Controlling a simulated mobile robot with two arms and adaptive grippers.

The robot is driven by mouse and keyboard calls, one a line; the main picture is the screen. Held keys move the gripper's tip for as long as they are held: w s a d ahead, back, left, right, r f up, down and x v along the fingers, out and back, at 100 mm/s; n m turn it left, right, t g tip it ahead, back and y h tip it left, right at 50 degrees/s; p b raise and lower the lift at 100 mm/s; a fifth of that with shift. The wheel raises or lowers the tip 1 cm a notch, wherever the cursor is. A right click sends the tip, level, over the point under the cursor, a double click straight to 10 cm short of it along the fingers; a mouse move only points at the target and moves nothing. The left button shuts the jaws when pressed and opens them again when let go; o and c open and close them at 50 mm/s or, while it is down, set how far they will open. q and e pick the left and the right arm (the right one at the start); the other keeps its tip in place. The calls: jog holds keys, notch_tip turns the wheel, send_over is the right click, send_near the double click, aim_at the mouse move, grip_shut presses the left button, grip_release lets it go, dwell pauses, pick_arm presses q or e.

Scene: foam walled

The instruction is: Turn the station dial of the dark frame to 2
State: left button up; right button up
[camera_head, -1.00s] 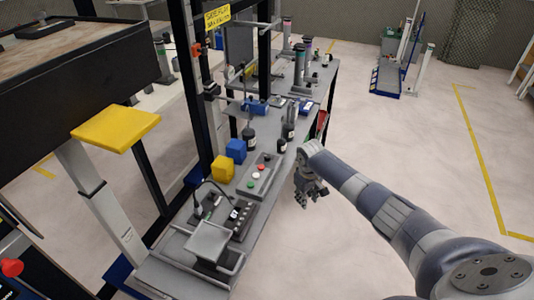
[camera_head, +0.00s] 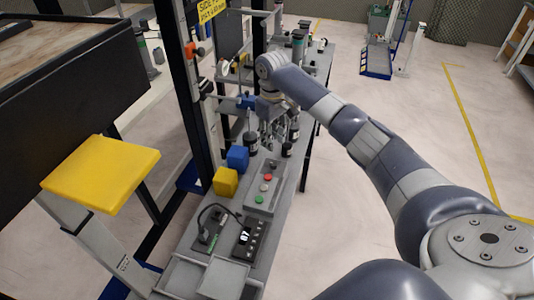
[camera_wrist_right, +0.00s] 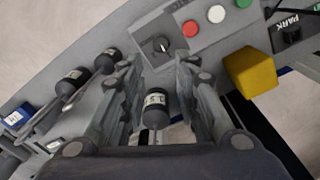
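The box (camera_head: 262,200) also carries red, white and green buttons and lies on the narrow grey bench beside the dark frame (camera_head: 186,95). The dial's setting is too small to read. My right gripper (camera_head: 272,138) is above the bench near the far end of the box. In the wrist view its fingers (camera_wrist_right: 160,70) are apart, with nothing held. My left gripper is not in view.
Black labelled bottles (camera_wrist_right: 155,108) stand close to the right gripper. A yellow block (camera_head: 226,181) and a blue block (camera_head: 237,157) sit left of the box.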

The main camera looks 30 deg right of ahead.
jog(key=p, duration=0.1)
send_over(274, 164)
notch_tip(274, 164, down, 6)
jog(key=shift+s+a+r, duration=0.1)
jog(key=shift+s+r, duration=0.05)
jog(key=f, duration=0.2)
jog(key=shift+w+f, duration=0.25)
jog(key=shift+f, duration=0.75)
jog(key=shift+c, duration=1.2)
jog(key=c, duration=0.4)
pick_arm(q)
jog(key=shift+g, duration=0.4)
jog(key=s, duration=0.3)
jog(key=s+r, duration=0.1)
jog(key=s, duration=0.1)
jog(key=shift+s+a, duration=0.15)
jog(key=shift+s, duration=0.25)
pick_arm(e)
grip_shut()
